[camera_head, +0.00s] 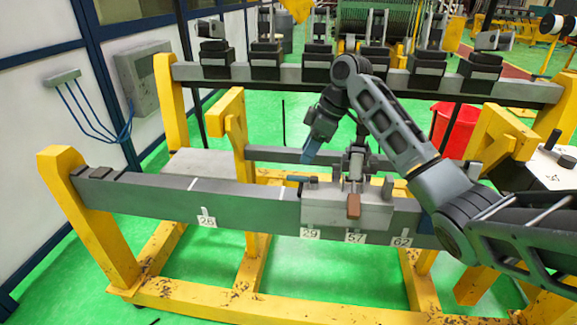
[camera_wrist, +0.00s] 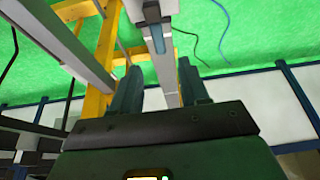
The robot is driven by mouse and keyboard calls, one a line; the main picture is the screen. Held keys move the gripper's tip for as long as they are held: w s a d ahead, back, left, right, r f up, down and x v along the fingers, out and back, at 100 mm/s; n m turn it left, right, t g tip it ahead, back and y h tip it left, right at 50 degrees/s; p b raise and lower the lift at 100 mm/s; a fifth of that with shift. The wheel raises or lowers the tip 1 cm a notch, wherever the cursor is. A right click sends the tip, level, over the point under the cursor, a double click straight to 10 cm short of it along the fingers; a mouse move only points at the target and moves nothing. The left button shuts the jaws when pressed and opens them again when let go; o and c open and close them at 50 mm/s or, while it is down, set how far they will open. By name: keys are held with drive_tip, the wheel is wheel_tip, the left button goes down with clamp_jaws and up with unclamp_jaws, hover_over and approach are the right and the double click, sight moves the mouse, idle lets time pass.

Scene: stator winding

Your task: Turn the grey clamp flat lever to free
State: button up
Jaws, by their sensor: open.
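The grey clamp block (camera_head: 320,207) sits on the long grey beam (camera_head: 245,202). A small blue-ended flat lever (camera_head: 298,179) lies at the block's upper left end. A brown handle (camera_head: 353,206) hangs on the block's front. I cannot tell for sure which one is the named lever. My gripper (camera_head: 308,156) hangs tilted above the blue-ended lever, apart from it. In the wrist view my gripper (camera_wrist: 158,66) is open and empty, with a finger on either side. A grey part with a blue strip (camera_wrist: 157,38) shows beyond the fingertips.
A yellow frame (camera_head: 88,215) carries the beam. A second beam (camera_head: 225,72) with several black clamps runs behind. A red bucket (camera_head: 458,128) stands at the right. A grey box (camera_head: 143,75) is on the left wall. Green floor lies open around the frame.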

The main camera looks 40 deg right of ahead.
sight(295, 176)
drive_tip(key=shift+p+x, duration=0.5)
drive_tip(key=shift+x, duration=3.3)
clamp_jaws()
